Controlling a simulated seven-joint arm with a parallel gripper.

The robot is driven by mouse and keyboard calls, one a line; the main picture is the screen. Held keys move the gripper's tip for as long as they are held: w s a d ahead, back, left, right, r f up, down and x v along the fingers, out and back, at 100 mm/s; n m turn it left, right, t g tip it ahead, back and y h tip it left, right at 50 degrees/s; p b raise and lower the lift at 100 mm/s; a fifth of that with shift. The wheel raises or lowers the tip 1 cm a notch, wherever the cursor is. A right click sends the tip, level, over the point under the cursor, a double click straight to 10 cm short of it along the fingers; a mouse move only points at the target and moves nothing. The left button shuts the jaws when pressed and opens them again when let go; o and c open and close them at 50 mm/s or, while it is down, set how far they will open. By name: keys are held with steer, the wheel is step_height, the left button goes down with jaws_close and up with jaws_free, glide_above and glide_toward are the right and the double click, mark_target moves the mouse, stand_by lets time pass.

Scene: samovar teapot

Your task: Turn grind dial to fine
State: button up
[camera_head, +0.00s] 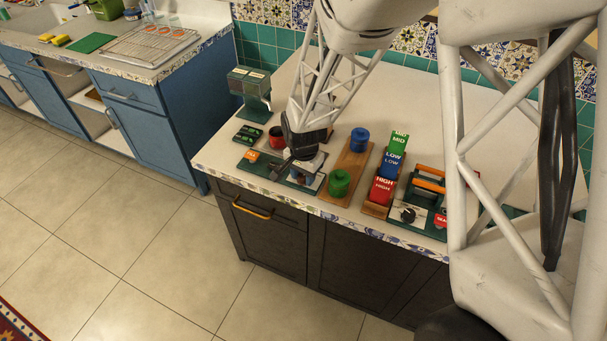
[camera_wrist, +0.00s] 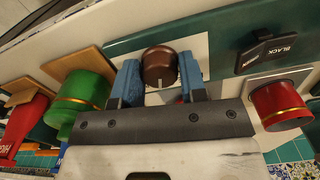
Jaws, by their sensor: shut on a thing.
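The dial is a brown round knob (camera_wrist: 159,64) with a pale mark, which points toward the bottom of the wrist view. It stands on a white plate (camera_wrist: 200,47) on a green board (camera_wrist: 225,30). My gripper (camera_wrist: 160,78) has its two blue fingers on either side of the knob and is shut on it. In the head view my gripper (camera_head: 300,158) is over the green board near the counter's front edge and hides the knob. I cannot read any grind label around the knob.
A red canister (camera_head: 277,137) and a green canister (camera_head: 340,183) stand close on either side of my gripper. A blue canister (camera_head: 359,140) shares the wooden board (camera_head: 352,163). Red and blue labelled blocks stand further right. A black switch (camera_wrist: 268,51) is near the dial.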

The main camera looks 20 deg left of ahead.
mark_target(304, 176)
steer(key=n, duration=1)
steer(key=shift+n, duration=0.3)
steer(key=o, duration=0.9)
steer(key=shift+r, duration=3.95)
